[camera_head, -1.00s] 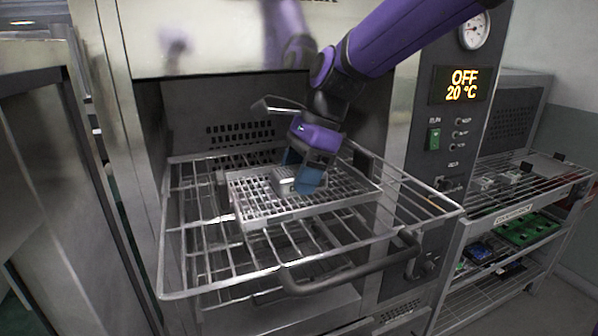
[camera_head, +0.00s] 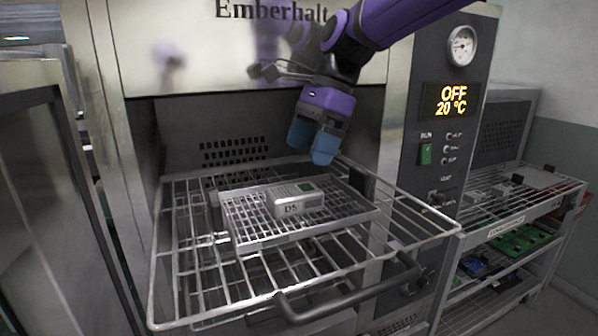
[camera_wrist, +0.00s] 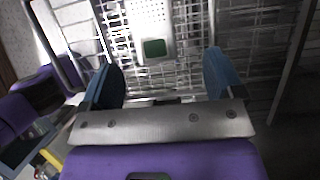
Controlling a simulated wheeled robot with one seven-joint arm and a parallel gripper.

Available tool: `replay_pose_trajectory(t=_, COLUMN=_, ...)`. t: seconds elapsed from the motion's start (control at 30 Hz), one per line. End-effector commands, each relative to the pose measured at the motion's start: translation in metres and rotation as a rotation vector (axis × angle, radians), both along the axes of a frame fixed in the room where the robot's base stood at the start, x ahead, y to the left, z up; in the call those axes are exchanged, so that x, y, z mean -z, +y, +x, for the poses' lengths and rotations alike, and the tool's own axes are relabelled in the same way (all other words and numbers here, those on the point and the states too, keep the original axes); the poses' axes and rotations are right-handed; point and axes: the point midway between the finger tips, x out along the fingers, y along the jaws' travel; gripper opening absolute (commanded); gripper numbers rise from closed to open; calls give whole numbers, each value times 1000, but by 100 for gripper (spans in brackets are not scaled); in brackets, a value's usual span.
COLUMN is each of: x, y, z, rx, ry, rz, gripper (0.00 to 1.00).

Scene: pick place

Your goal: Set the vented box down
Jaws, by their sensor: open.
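The vented box (camera_head: 296,200) is a small light grey box with a green patch on top and a dark "D5" marking on its front. It rests on the perforated tray (camera_head: 262,236), which lies on the pulled-out wire rack. The box also shows in the wrist view (camera_wrist: 150,22), ahead of the fingers. My gripper (camera_head: 316,146) has blue fingertips and a purple body. It is open and empty, above and slightly behind the box, clear of it. In the wrist view, my gripper's two fingers (camera_wrist: 163,82) stand wide apart with nothing between them.
The wire rack (camera_head: 400,196) with its dark handle (camera_head: 350,292) sticks out of the open oven chamber. The oven's control panel (camera_head: 446,110) reads OFF, 20 °C. A side shelf (camera_head: 520,200) at right holds green boards and small parts. A steel cabinet (camera_head: 50,200) stands at left.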

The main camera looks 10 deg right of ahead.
Motion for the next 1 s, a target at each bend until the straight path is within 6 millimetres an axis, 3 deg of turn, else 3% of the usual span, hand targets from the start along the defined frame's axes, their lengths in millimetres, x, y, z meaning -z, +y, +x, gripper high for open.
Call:
replay_pose_trajectory(t=0.23, x=-28, y=-11, z=3, rx=1, ry=-2, rz=1, gripper=87)
replay_pose_trajectory(t=0.63, x=-33, y=-22, z=-3, rx=-31, ry=-37, rz=-5, gripper=87)
replay_pose_trajectory(t=0.77, x=-34, y=-50, z=-24, rx=-135, ry=-149, rz=-30, gripper=87)
replay_pose_trajectory(t=1.0, x=-24, y=-123, z=-86, rx=-472, ry=-435, rz=-161, gripper=87)
